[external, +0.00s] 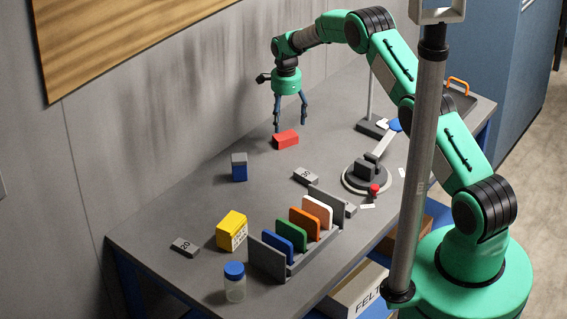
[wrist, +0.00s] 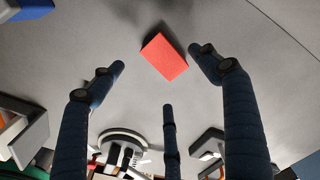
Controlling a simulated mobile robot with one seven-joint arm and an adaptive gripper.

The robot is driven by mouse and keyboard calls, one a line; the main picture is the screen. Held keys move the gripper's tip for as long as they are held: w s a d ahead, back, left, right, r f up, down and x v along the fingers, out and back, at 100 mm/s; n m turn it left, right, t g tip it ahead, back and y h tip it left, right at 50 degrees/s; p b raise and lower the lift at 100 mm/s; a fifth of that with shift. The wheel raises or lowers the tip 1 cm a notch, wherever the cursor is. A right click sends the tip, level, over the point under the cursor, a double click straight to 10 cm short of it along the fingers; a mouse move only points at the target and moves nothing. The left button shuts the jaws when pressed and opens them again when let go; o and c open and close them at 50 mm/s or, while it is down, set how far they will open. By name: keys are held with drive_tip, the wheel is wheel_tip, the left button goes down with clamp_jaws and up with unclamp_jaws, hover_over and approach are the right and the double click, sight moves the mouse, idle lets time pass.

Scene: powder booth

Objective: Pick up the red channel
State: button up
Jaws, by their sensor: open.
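The red channel (external: 286,139) is a small red block lying on the grey table near its far side. In the wrist view it shows as a red rectangle (wrist: 164,58) at upper centre. My gripper (external: 290,128) points down just above it, its fingertips close to the block. The fingers are spread open and empty. In the wrist view two fingers stand left and right of the block and a third finger lies below it (wrist: 160,75). Whether any finger touches the block I cannot tell.
A grey-and-blue block (external: 239,168) and a grey block marked 30 (external: 306,177) stand nearby. A round fixture (external: 367,178) is to the right. A rack (external: 268,258) of coloured plates, a yellow box (external: 231,230) and a blue-lidded jar (external: 235,284) are in front. The table around the red block is clear.

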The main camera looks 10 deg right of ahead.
sight(287, 137)
drive_tip(key=shift+f, duration=1.45)
drive_tip(key=shift+f, duration=0.1)
drive_tip(key=shift+d+f+p, duration=0.15)
drive_tip(key=shift+f+p, duration=0.25)
drive_tip(key=shift+f, duration=2.1)
drive_tip(key=c, duration=1.3)
